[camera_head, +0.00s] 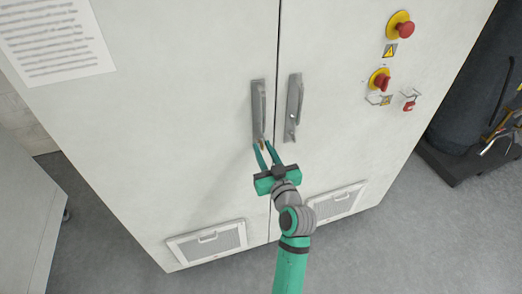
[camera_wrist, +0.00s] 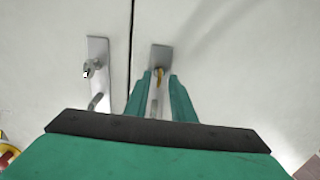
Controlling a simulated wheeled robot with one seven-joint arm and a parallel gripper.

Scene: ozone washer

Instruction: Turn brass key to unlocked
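The small brass key (camera_wrist: 159,75) sits in the lock on a grey handle plate (camera_wrist: 161,55). In the head view the key (camera_head: 262,144) is a tiny brown-gold spot at the lower end of the left door's handle plate (camera_head: 256,92). My green gripper (camera_head: 264,150) reaches up to it from below. In the wrist view its two fingers (camera_wrist: 159,82) stand apart on either side of the key, with gaps showing beside it. The gripper looks open. I cannot tell how deep the key lies between the fingers. The lower handle is partly hidden by the gripper.
The right door's handle plate (camera_head: 293,95) with its own lock is close beside, across the door seam. Red and yellow knobs (camera_head: 402,28) and a small red switch (camera_head: 408,105) are at the upper right. Vent grilles (camera_head: 207,243) are low on the doors. A dark cylinder stands far right.

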